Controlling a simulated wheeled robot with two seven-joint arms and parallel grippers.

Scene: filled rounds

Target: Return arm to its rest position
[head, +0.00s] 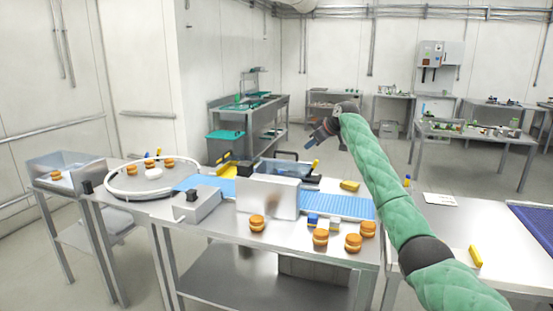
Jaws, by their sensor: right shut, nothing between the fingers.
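My right arm, in a green quilted sleeve, comes in from the lower right of the head view and reaches up over the table. My right gripper (322,134) is at its far end, raised above the blue conveyor and the tray behind it. It points left and is shut and empty, touching nothing. My left gripper does not show in this view.
A steel table (215,235) holds a blue conveyor (345,206), an upright metal plate (268,198) and several orange-brown filled rounds (257,223). A white ring-shaped turntable (120,191) with more rounds stands left. A yellow object (475,256) lies on the right table.

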